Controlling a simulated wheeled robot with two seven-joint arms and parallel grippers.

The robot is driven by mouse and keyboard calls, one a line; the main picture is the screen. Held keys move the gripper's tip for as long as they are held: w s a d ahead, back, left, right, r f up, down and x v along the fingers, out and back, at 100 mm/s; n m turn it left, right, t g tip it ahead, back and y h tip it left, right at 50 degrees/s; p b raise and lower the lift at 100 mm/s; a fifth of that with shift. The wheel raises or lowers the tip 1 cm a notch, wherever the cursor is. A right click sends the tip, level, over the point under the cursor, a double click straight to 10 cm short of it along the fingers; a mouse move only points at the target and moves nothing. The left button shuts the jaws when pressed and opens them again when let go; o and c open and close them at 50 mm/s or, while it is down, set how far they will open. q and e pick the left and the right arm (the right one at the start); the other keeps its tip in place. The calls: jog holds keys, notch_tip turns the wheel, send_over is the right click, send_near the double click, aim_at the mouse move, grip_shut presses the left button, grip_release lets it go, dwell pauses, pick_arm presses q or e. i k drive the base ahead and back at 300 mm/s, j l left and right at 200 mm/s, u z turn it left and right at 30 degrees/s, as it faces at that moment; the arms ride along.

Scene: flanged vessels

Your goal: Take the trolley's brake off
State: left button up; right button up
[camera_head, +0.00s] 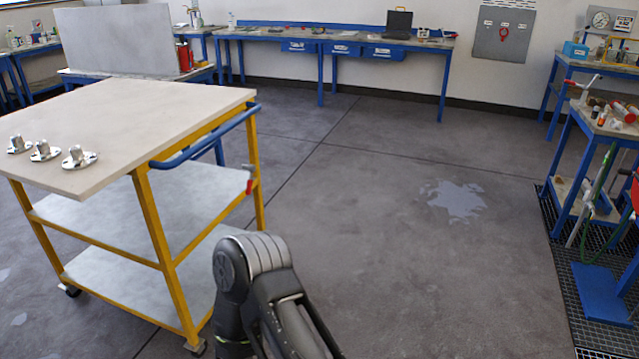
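The trolley (145,175) stands at the left, with a yellow frame, a pale top and two pale lower shelves. A blue push handle (205,140) runs along its right end. A small lever with a red grip (249,186) hangs on the right rear yellow post, below the handle; it looks like the brake lever, pointing down. A caster shows under the front left corner. Part of one of my dark arms rises from the bottom edge, in front of the trolley's near right leg. Neither gripper's fingers are in view.
Several flanged metal fittings (43,151) sit on the trolley's top. Open grey floor lies to its right, with a pale wet-looking patch (456,199). Blue benches line the back wall (335,36) and right side. A dark floor grating (595,290) lies at the right.

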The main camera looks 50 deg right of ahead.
aim_at(250, 182)
jog(key=z, duration=1.4)
jog(key=i+j, duration=0.1)
jog(key=i, duration=0.6)
jog(key=i+j, duration=0.15)
jog(key=i, duration=0.6)
jog(key=i+l+z, duration=0.15)
jog(key=l, duration=0.3)
jog(key=i+l+z, duration=0.15)
jog(key=i+l, duration=0.2)
jog(key=i+l+z, duration=0.1)
jog(key=i+l, duration=0.2)
jog(key=l, duration=0.25)
